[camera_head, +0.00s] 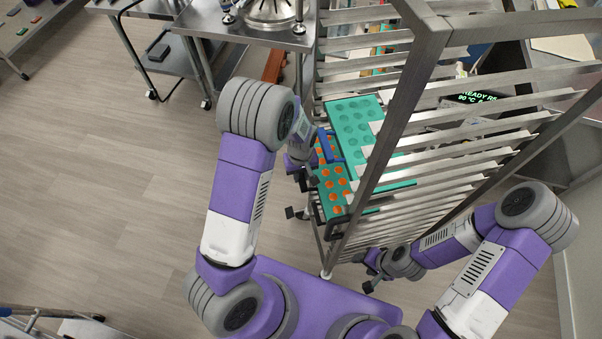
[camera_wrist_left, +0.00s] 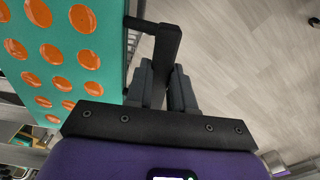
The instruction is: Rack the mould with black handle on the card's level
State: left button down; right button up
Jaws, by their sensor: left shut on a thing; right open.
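The mould with the black handle is a teal tray (camera_head: 345,208) filled with orange rounds. It is at the left side of the metal rack (camera_head: 408,110), with its far part behind a rack post. Whether it rests on rails is hidden. My left gripper (camera_head: 304,198) is shut on its black handle, at the mould's outer end. In the left wrist view the fingers (camera_wrist_left: 166,85) clasp the black handle (camera_wrist_left: 167,45), beside the teal mould (camera_wrist_left: 112,50). My right gripper (camera_head: 371,278) is open and empty near the rack's lower front. I cannot make out the card.
Another teal mould (camera_head: 352,125), with empty cavities and a blue handle (camera_head: 324,146), sits in the rack just above and beyond. A steel table (camera_head: 240,20) stands at the back. A lit display (camera_head: 474,97) shows behind the rack.

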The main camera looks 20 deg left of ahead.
pick_arm(q)
jog(key=c, duration=0.9)
grip_release()
jog(key=shift+r, duration=3.8)
jog(key=shift+c, duration=0.3)
